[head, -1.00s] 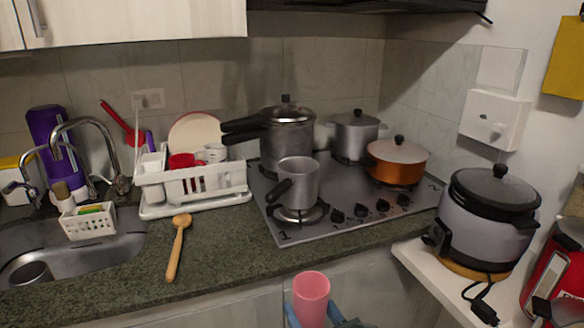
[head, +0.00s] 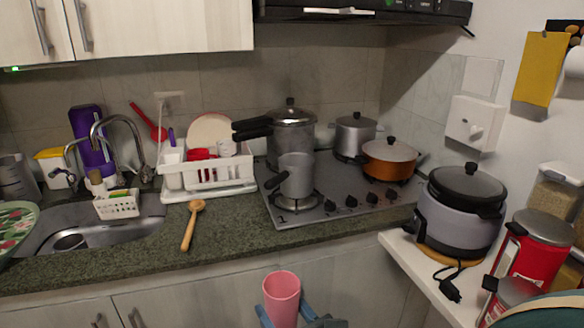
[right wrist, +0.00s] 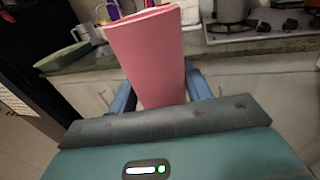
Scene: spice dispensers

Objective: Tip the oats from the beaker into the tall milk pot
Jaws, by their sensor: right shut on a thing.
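The pink beaker (head: 282,292) is upright at the bottom middle of the head view, in front of the counter's edge. My right gripper (head: 285,314) is shut on it, with a blue finger on each side. The beaker (right wrist: 148,55) also shows large in the right wrist view, between the gripper's fingers (right wrist: 160,92). Its inside is too unclear to show any oats. The tall milk pot (head: 297,175) is grey with a black handle to its left and stands on the front left burner, beyond and above the beaker in the picture. My left gripper is not in view.
A pressure cooker (head: 291,135), a grey pot (head: 355,136) and an orange pan (head: 388,163) stand behind on the stove (head: 345,183). A wooden spoon (head: 190,225) lies on the counter, left of the stove. A rice cooker (head: 462,215) stands at the right.

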